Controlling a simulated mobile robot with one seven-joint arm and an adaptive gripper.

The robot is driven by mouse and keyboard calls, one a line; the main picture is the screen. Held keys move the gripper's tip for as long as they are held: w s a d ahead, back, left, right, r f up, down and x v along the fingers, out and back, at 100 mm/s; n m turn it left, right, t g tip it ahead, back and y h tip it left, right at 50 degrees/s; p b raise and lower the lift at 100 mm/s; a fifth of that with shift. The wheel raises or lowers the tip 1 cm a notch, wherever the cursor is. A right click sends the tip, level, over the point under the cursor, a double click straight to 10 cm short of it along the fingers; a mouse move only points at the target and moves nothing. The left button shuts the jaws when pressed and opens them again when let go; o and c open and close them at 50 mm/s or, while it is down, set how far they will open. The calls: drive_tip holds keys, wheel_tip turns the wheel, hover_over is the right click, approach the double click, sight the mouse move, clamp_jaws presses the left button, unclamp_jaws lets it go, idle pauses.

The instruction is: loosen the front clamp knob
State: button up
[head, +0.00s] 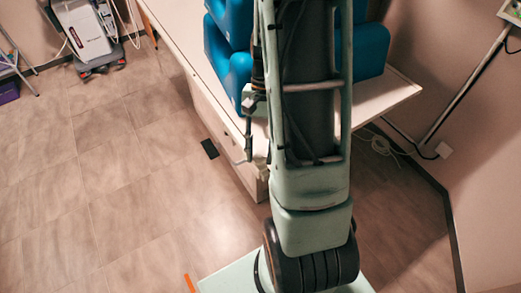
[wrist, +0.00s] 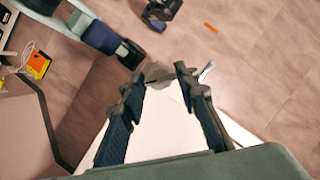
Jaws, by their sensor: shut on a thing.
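In the wrist view my gripper (wrist: 159,78) has its two dark fingers on either side of a small grey-brown knob (wrist: 156,71). The fingertips are closed against it; much of the knob is hidden between them. A thin silver lever (wrist: 207,69) sticks out just beyond the right finger. In the head view a small grey fitting (head: 250,101) sits at the left edge of the table, with a thin rod hanging below it. I cannot tell whether this is the same clamp. My gripper is not visible in the head view, where my arm covers the middle.
The pale table (head: 388,98) carries blue cushions (head: 228,62). A white wheeled machine (head: 82,28) stands at the far left. A cable (head: 378,146) lies on the floor at right. An orange box (wrist: 38,62) shows at the wrist view's left.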

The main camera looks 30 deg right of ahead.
drive_tip(key=n, duration=0.2)
drive_tip(key=n+h, duration=0.1)
drive_tip(key=n, duration=0.1)
drive_tip(key=shift+a+n+g+h, duration=0.15)
drive_tip(key=shift+n+g+h, duration=0.15)
drive_tip(key=shift+n+h, duration=0.6)
drive_tip(key=shift+n, duration=1.3)
drive_tip(key=o, duration=1.1)
drive_tip(key=shift+o, duration=0.2)
drive_tip(key=shift+w, duration=0.1)
drive_tip(key=v, duration=1.2)
drive_tip(key=shift+a, duration=0.2)
drive_tip(key=shift+w, duration=0.1)
